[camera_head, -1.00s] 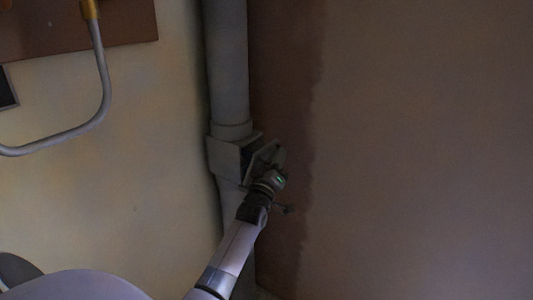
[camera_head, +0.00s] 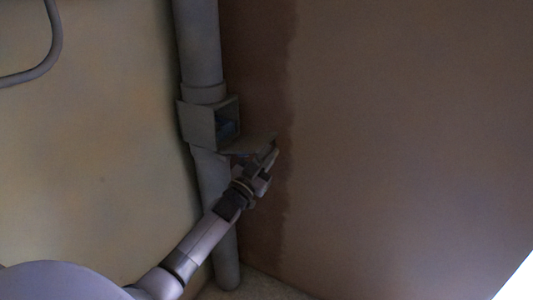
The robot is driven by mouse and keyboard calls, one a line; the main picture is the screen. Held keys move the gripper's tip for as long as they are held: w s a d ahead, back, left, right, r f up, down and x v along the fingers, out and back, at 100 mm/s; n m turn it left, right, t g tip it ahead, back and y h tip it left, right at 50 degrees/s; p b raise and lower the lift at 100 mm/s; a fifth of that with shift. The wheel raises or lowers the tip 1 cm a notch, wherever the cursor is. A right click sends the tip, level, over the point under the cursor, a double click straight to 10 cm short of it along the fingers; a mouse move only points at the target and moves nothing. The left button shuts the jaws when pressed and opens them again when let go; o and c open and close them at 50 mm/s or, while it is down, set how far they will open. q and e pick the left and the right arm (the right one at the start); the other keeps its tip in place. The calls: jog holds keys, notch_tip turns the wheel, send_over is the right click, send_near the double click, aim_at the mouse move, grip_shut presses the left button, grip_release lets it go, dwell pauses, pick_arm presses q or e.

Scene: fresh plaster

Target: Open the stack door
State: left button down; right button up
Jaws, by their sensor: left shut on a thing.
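The grey stack pipe (camera_head: 198,45) runs down the corner, with a square access box (camera_head: 198,123) on it. The box's opening (camera_head: 227,124) faces right and shows a dark bluish inside. The stack door (camera_head: 247,143) is a flat grey flap, swung down and out from the lower edge of the opening, sticking out to the right. My left gripper (camera_head: 264,166) is at the door's outer end, just under it, shut on it; the fingertips are small and dark. My right gripper is not in view.
The pipe continues below the box to the floor (camera_head: 255,286). A bent grey tube (camera_head: 47,50) hangs on the pale left wall at the upper left. The brown plaster wall (camera_head: 400,130) on the right is bare, with free room before it.

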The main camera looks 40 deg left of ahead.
pick_arm(q)
jog(key=shift+a+f+m+h+b, duration=0.1)
jog(key=shift+f+m+h+b, duration=0.4)
jog(key=shift+f+m+h, duration=0.65)
jog(key=shift+r+m+y, duration=0.15)
jog(key=shift+m+y, duration=0.1)
jog(key=shift+y, duration=0.1)
jog(key=c, duration=1.5)
grip_release()
jog(key=shift+s, duration=0.1)
jog(key=shift+p+v, duration=0.75)
jog(key=shift+v, duration=2.8)
jog(key=shift+r, duration=0.1)
